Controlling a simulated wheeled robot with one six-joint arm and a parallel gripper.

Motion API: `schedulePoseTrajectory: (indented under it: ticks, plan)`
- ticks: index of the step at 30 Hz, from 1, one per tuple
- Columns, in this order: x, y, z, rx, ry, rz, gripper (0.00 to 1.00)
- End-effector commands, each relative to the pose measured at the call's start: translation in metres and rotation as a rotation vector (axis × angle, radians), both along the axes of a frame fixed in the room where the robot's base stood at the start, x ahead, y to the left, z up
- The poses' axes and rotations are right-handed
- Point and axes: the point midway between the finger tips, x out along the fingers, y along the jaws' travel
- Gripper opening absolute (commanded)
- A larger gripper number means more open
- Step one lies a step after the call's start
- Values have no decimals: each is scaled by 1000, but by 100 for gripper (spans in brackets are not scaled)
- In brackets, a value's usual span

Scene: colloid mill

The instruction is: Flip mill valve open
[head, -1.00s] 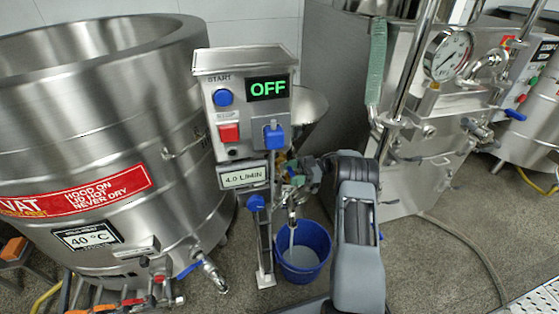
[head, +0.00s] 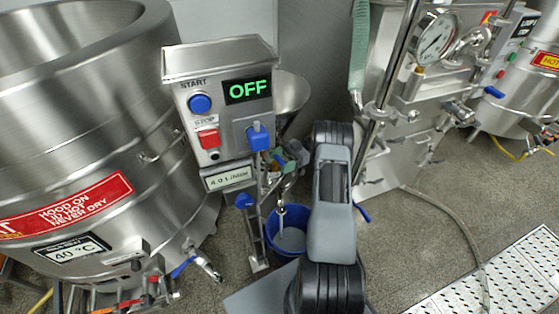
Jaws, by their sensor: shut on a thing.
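The mill's control box (head: 222,105) stands in the middle on a steel post, and its display reads OFF. Below and to its right, a small valve and outlet fitting (head: 287,182) sits over a blue bucket (head: 287,236). A thin stream runs from the outlet into the bucket. My gripper (head: 283,163) is at this valve, left of my grey forearm. It is small and partly hidden there. It is shut on what appears to be the valve's handle; the exact contact is not clear.
A large steel vat (head: 85,130) fills the left, with a blue-handled tap (head: 185,266) low down. A steel machine with a gauge (head: 435,38) stands at right. A hose (head: 455,215) lies on the floor, and a floor grate (head: 510,280) is at lower right.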

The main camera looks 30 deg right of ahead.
Motion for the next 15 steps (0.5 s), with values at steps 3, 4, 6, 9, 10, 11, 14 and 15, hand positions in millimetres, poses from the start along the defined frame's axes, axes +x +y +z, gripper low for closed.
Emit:
schedulePoseTrajectory:
  ticks: [3,4,6,9,10,11,14,15]
  plan:
    - [0,-1,1,-1,-1,-3,83]
    - [0,-1,1,-1,-1,-3,86]
    - [0,-1,0,-1,-1,-4,92]
    - [0,-1,0,-1,-1,-4,99]
    - [0,-1,0,-1,0,-4,99]
    - [0,-1,0,-1,0,-4,99]
    - [0,-1,0,-1,0,-3,99]
    - [0,-1,1,-1,0,-3,99]
